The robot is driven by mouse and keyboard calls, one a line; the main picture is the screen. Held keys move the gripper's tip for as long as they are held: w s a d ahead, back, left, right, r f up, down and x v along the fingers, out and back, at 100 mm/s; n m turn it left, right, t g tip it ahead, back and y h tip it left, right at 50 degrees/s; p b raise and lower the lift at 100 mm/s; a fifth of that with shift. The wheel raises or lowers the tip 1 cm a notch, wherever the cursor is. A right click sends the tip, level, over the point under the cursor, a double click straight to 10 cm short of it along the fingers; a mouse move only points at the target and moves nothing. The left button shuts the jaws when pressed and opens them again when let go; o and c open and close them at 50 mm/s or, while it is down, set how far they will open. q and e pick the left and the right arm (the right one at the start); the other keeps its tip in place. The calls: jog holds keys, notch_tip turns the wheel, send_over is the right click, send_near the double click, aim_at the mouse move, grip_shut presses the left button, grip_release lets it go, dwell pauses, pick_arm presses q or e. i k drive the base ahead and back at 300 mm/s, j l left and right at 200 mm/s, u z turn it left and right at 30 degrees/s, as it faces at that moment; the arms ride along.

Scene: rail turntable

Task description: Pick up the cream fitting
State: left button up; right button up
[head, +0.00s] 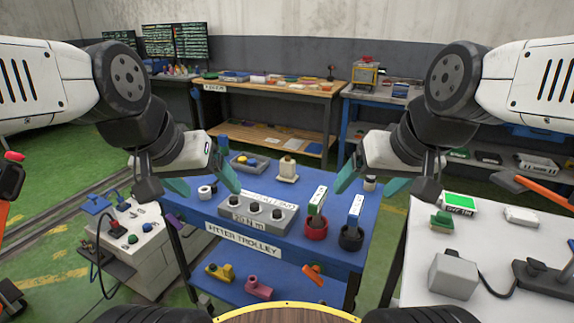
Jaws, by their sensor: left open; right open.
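A cream fitting (288,167) stands upright near the back edge of the blue trolley top (205,209), on what looks like a pale square base. My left gripper (209,190) is open and empty over the trolley's left side, to the left of the fitting. My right gripper (363,191) is open and empty over the trolley's right side, to the right of the fitting. Neither gripper touches the fitting, and it is in plain view between them.
A grey block with black knobs (258,215) sits mid-trolley. A red cup (316,230) and a black cup (351,239) holding labelled items stand front right. A grey tray (248,163) is back left. White tables flank the trolley; its lower shelf holds coloured fittings.

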aim_at(287, 166)
jog(key=i+j, duration=0.8)
jog(key=l+z, duration=0.05)
